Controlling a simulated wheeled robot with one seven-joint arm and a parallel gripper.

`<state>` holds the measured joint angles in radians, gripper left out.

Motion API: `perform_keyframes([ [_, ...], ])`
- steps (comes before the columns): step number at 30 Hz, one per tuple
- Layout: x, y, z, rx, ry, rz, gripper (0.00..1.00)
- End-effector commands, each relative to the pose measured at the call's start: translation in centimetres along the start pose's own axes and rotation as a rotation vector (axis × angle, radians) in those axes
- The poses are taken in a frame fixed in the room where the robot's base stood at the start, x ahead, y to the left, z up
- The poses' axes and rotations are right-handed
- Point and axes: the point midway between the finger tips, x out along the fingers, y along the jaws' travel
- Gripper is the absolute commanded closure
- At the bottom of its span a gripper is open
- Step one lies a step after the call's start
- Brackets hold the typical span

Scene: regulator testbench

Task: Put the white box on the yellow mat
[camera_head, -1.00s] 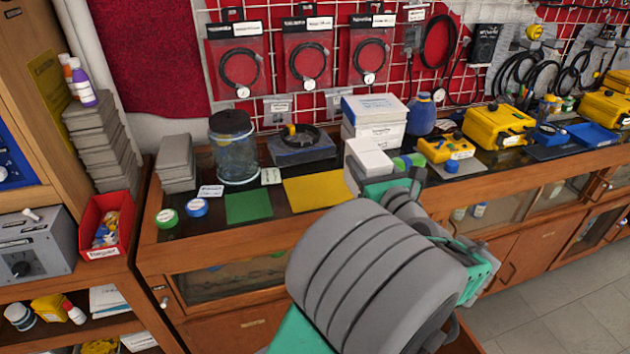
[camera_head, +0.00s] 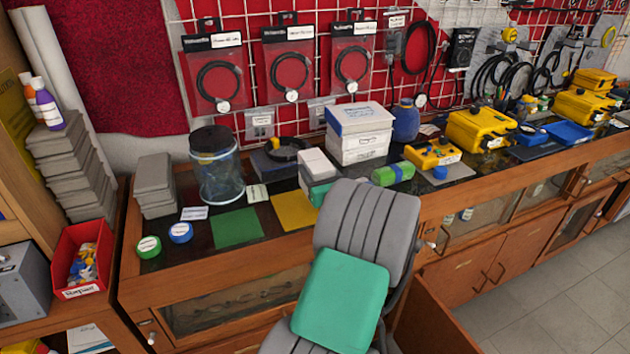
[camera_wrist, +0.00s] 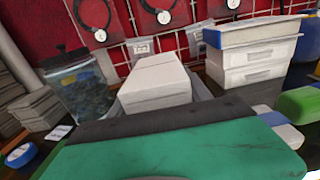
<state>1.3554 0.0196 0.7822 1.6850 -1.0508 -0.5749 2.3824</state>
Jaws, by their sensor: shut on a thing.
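The white box (camera_head: 316,164) is in my gripper (camera_head: 320,188), up to the right of the yellow mat (camera_head: 293,210). In the wrist view the white box (camera_wrist: 154,82) stands out just beyond the green and dark gripper edge (camera_wrist: 170,125). My gripper is shut on it; my arm hides most of the fingers in the head view. The yellow mat lies flat on the dark counter, its right part close to my arm. It does not show in the wrist view. The box looks apart from the mat; its exact height is hard to tell.
A green mat (camera_head: 237,228) lies left of the yellow one. A clear jar (camera_head: 216,170) and a coiled hose on a case (camera_head: 286,150) stand behind. Stacked white boxes (camera_head: 358,135) and a green item (camera_head: 393,174) are to the right.

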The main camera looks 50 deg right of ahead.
Motion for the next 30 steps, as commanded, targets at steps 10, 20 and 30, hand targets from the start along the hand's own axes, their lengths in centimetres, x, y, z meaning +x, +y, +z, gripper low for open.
perform_keyframes([
  [10,0.7,0.1,-3.6,-0.002,-0.003,0.002,0.97],
  [20,0.7,0.1,-4.0,-0.001,-0.001,0.003,0.39],
  [30,0.6,0.1,-4.0,0.0,-0.001,0.003,0.22],
])
